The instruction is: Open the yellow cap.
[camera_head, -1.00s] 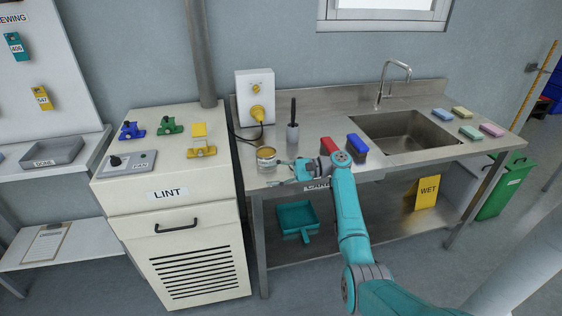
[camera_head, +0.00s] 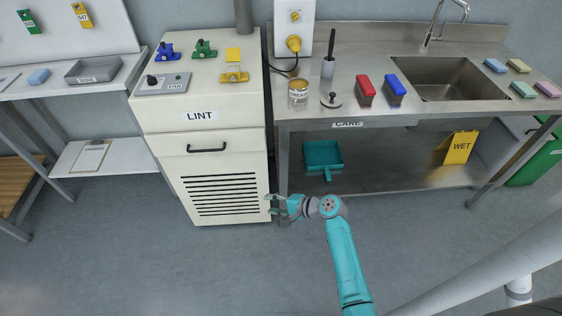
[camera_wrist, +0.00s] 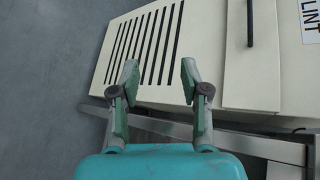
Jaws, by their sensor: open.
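A yellow hinged-looking fitting (camera_head: 234,76) sits on top of the LINT cabinet, with a flat yellow square piece (camera_head: 233,55) standing or lying just behind it. I cannot tell which part is the cap. Similar blue (camera_head: 168,51) and green (camera_head: 204,49) fittings sit to its left. A yellow plug-like piece (camera_head: 294,43) is on the wall box. My gripper (camera_head: 268,204) is open and empty, low in front of the cabinet's right edge, well below the yellow fitting. In the wrist view my gripper (camera_wrist: 158,73) has its fingers apart over the cabinet's slotted front.
The LINT cabinet (camera_head: 160,147) has a dark drawer handle (camera_head: 207,149). On the steel bench (camera_head: 355,113) stand a tin (camera_head: 298,94), a round knobbed lid (camera_head: 331,100), a brush in a holder (camera_head: 328,66), and red (camera_head: 365,91) and blue (camera_head: 395,90) blocks. Floor in front is clear.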

